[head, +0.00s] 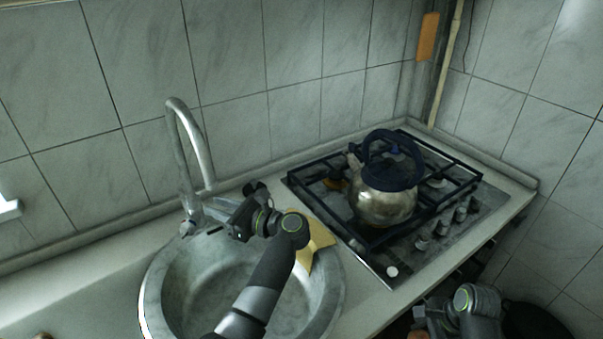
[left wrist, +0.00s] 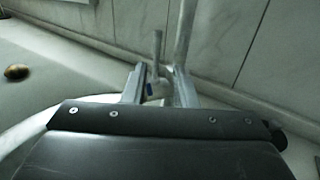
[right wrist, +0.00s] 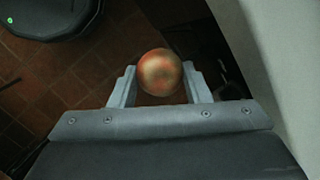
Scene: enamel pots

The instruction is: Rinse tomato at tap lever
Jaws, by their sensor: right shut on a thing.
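The tomato (right wrist: 160,72) is round and orange-red, held between the fingertips of my right gripper (right wrist: 160,88) above a tiled floor. In the head view my right gripper (head: 420,325) is low at the bottom right, beyond the counter edge; a sliver of the tomato (head: 416,335) shows there. The metal tap (head: 181,150) stands behind the round sink (head: 185,300). My left gripper (head: 212,212) is at the tap's base. In the left wrist view its fingers are apart, with the upright tap lever (left wrist: 157,50) showing between them; contact cannot be told.
A steel kettle (head: 384,205) with a dark blue handle stands on the gas hob (head: 375,262) right of the sink. A yellow cloth (head: 320,238) lies over the sink's right rim, partly behind my left arm. A small brown round thing (left wrist: 17,72) lies on the counter at left.

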